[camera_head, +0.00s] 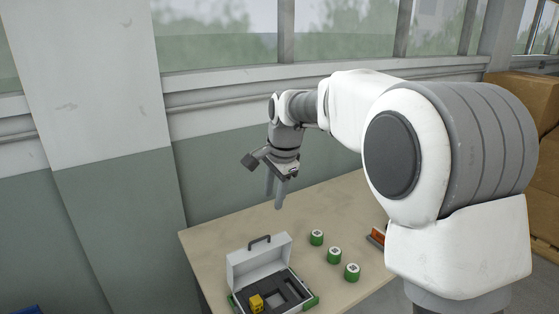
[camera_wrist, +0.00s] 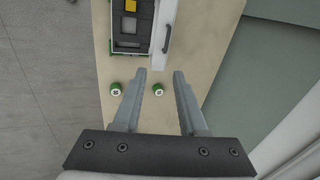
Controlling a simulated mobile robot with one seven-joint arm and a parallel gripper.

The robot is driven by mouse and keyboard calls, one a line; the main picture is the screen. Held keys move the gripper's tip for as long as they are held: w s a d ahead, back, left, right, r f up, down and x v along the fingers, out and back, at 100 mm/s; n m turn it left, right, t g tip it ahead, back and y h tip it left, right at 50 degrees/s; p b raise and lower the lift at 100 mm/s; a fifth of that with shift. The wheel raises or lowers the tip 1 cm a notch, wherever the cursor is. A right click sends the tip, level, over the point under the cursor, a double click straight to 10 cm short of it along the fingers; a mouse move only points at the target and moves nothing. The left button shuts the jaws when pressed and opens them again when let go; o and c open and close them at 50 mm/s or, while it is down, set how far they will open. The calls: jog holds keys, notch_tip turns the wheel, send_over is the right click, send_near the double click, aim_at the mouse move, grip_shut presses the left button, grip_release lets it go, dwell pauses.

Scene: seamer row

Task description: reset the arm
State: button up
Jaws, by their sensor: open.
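My gripper (camera_head: 276,188) hangs above the far part of the beige table (camera_head: 215,236), with its fingers pointing down. In the wrist view my gripper (camera_wrist: 160,75) is open, with two grey fingers apart and nothing held between them. A green and white round piece (camera_wrist: 158,92) shows below, in the gap between the fingers, apart from them. My arm reaches in from the right in the head view and covers part of the table's right side.
An open white case (camera_head: 258,262) with dark foam and a yellow block (camera_head: 256,303) stands at the table's near left. Several green and white round pieces (camera_head: 334,255) stand right of it. An orange item (camera_head: 377,236) is partly hidden. Cardboard boxes (camera_head: 535,105) are stacked right. Windows line the back wall.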

jog(key=s+d+r+n, duration=0.3)
jog(key=s+d+r, duration=0.2)
jog(key=s+d, duration=0.15)
jog(key=s+d+f+n+t+h, duration=0.1)
jog(key=s+d+n, duration=0.2)
jog(key=s, duration=0.9)
jog(key=s+d+f+n+t, duration=0.1)
jog(key=s+d+n, duration=0.3)
jog(key=s+d, duration=0.4)
jog(key=s+f, duration=0.1)
jog(key=s, duration=0.3)
jog(key=shift+s+t+h, duration=0.2)
jog(key=shift+t+h, duration=0.1)
jog(key=shift+h, duration=0.1)
